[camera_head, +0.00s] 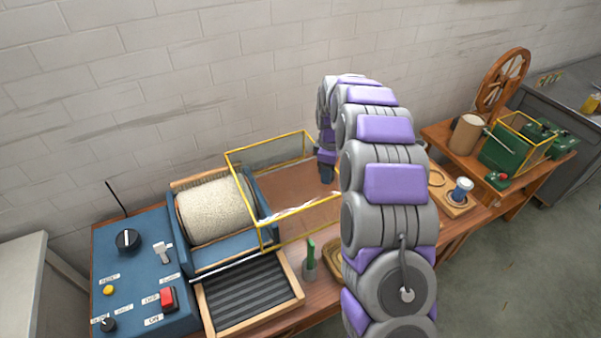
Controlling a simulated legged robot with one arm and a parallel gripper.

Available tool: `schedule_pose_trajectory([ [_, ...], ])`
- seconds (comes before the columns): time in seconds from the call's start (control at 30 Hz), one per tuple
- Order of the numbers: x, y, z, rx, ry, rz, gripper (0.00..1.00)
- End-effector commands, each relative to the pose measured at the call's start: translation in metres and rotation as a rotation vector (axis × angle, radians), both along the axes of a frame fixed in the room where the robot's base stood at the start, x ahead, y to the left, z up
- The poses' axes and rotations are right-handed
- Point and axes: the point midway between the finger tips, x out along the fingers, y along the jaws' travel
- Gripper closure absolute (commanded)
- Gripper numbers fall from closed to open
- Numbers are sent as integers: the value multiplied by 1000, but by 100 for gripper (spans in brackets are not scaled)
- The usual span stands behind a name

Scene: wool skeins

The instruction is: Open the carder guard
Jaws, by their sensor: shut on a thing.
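The carder (140,262) is a blue machine at the left of the bench, with a cream wool-covered drum (212,209) on top. The carder guard (265,146) is a clear box with a yellow frame. It stands out to the right of the drum, which is largely uncovered. My gripper (327,175) is at the guard's far right part, shut on what appears to be the guard. My arm hides the guard's right end, and the fingertips and exact grip point are too small to make out.
A black ribbed feed tray (250,291) lies in front of the drum, with a grey cup holding a green-handled tool (310,260) beside it. Farther right are a blue spool (462,189), a green machine (502,148) and a wooden wheel (503,82). A wall stands behind.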

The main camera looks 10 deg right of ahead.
Motion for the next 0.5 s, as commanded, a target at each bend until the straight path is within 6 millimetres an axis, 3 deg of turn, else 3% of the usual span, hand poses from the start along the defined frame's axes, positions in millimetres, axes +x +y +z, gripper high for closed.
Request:
schedule_pose_trajectory([
  [0.03,3,-13,2,0,2,-5,100],
  [0.2,12,-44,1,0,1,-3,100],
  [0.5,19,-66,0,-1,-2,0,100],
])
